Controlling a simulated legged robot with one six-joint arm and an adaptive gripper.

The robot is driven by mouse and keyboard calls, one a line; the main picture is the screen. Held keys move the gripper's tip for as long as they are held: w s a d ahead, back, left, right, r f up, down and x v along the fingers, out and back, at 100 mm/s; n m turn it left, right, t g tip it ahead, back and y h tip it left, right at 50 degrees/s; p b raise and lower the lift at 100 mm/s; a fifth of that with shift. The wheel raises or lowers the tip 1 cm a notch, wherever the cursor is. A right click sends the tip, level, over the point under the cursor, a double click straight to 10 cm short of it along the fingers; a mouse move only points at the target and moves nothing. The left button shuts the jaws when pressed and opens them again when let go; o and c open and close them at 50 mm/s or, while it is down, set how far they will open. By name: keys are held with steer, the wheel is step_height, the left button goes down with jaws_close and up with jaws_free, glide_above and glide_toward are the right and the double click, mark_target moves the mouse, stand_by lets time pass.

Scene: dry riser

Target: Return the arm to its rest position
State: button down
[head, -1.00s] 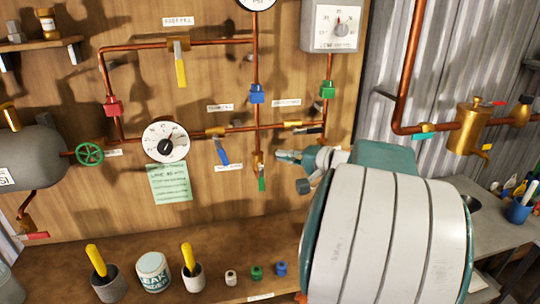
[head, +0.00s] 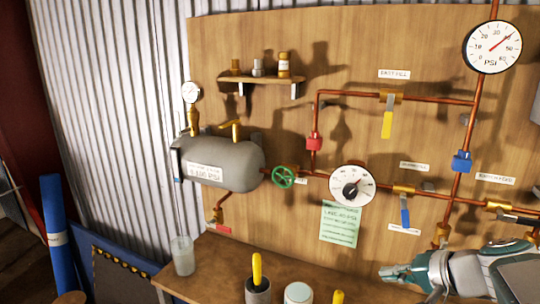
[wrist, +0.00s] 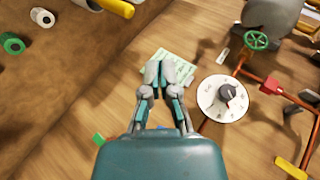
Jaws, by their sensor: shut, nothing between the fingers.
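My gripper (head: 393,274) shows at the lower right of the head view, grey and teal, pointing left, in front of the wooden board and below the blue-handled valve. In the wrist view my gripper (wrist: 152,72) is shut, its fingertips together with nothing between them. Beyond the fingertips lies the green note (wrist: 180,68) on the board, partly hidden by them. My arm behind the gripper (head: 480,270) runs off the right edge of the head view.
A dial (head: 352,185), copper pipes, a yellow-handled valve (head: 387,118) and a green handwheel (head: 284,177) are on the board. A grey tank (head: 225,163) is at left. The bench (head: 215,262) holds a glass jar (head: 183,255) and cups along its front.

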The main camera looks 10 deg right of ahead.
steer(key=s+a+f+n+g+h, duration=0.1)
steer(key=s+a+f+n+h, duration=0.1)
steer(key=s+a+n+h, duration=0.1)
steer(key=s+a+f+n+g+h, duration=0.2)
steer(key=s+a+n, duration=0.3)
steer(key=s+a, duration=0.3)
steer(key=shift+s+a+f+n+h, duration=0.3)
steer(key=shift+a+f+h, duration=0.15)
steer(key=shift+h, duration=0.15)
steer(key=shift+w, duration=0.1)
